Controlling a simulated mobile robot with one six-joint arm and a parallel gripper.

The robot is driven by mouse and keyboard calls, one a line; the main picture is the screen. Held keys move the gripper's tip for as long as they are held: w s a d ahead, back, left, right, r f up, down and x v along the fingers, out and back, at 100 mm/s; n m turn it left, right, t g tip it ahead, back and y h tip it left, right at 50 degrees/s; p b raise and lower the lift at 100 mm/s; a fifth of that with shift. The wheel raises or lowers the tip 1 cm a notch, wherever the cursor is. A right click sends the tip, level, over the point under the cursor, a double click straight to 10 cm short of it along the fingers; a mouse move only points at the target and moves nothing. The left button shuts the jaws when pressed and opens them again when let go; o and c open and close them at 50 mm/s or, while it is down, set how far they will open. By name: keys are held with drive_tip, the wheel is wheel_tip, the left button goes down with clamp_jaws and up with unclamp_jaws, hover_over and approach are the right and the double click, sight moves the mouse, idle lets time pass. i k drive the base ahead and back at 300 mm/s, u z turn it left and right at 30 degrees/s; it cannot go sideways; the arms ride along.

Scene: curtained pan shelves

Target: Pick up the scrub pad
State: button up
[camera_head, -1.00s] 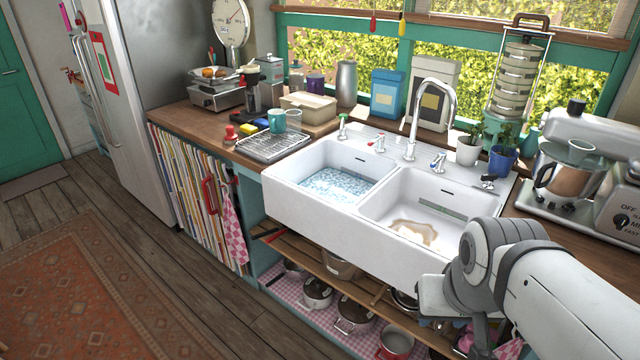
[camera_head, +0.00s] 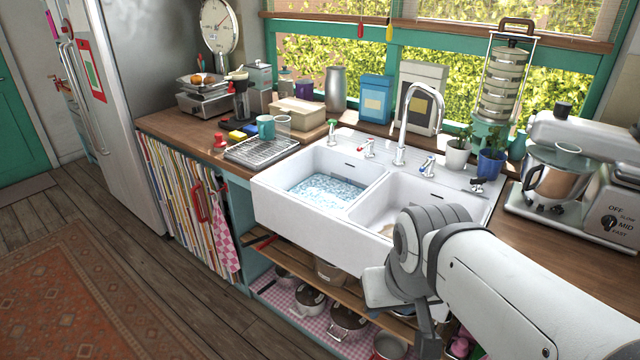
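A small flat green pad (camera_head: 237,135), which looks like the scrub pad, lies on the wooden counter left of the sink, behind the drying rack (camera_head: 262,149). A yellow block (camera_head: 251,129) lies just behind and right of it, beside a teal mug (camera_head: 266,127). The pad is small in this view and its details are hard to tell. My gripper (camera_head: 428,342) is low at the bottom right, in front of the sink and far from the pad. Only part of it shows, and whether its fingers are open is not clear.
A red-topped item (camera_head: 220,142) stands left of the pad. A double white sink (camera_head: 300,207) with bluish water in its left basin and a tall faucet (camera_head: 408,120) lies between my arm and the pad. Pans (camera_head: 308,298) sit on the shelf below. The floor at left is clear.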

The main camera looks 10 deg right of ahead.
sight(236, 137)
drive_tip(key=i, duration=0.85)
drive_tip(key=u, duration=0.05)
